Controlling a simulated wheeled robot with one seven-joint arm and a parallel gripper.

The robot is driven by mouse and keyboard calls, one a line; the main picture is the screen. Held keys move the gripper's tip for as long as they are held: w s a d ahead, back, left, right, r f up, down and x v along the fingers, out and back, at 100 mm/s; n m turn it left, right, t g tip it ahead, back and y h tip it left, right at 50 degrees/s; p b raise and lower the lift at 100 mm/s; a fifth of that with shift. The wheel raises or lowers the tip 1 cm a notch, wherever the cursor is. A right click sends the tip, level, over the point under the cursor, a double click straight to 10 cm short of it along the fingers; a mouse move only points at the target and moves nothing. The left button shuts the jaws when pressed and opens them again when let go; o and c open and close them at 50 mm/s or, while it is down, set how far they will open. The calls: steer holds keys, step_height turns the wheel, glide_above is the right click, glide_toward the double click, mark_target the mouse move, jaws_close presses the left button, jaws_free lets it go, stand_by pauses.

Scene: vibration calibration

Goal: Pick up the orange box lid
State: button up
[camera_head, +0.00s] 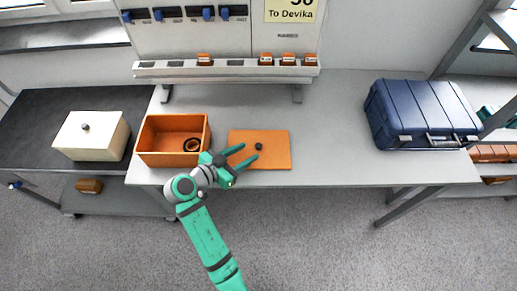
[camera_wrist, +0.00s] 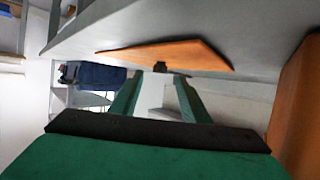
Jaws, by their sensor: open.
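The orange box lid (camera_head: 273,160) lies flat on the grey table, with a small dark knob (camera_head: 259,146) at its middle. My gripper (camera_head: 249,154) is open, its two green fingers pointing right toward the knob from the left side. In the wrist view the lid (camera_wrist: 190,52) and its knob (camera_wrist: 160,67) show ahead, and the gripper's green fingers (camera_wrist: 158,92) are apart with nothing between them. The knob appears just beyond the fingertips; I cannot tell the exact gap. The open orange box (camera_head: 175,125) stands left of the lid with a dark ring (camera_head: 192,144) inside.
A dark blue case (camera_head: 420,112) stands at the table's right. A white lidded box (camera_head: 92,136) sits on the dark side cart (camera_head: 35,120) at left. A raised rail (camera_head: 230,72) with small orange items runs along the back. The table between lid and case is clear.

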mark_target(259, 145)
steer(key=x, duration=0.5)
steer(key=shift+w+d+r, duration=0.1)
steer(key=shift+w+d, duration=0.15)
steer(key=shift+w, duration=0.05)
steer(key=shift+s+d, duration=0.1)
steer(key=shift+d, duration=0.05)
steer(key=c, duration=0.8)
steer(key=shift+a, duration=0.2)
jaws_close()
steer(key=shift+s+a, duration=0.1)
steer(key=shift+a, duration=0.1)
steer(key=shift+d+r, duration=0.1)
steer(key=shift+r, duration=0.05)
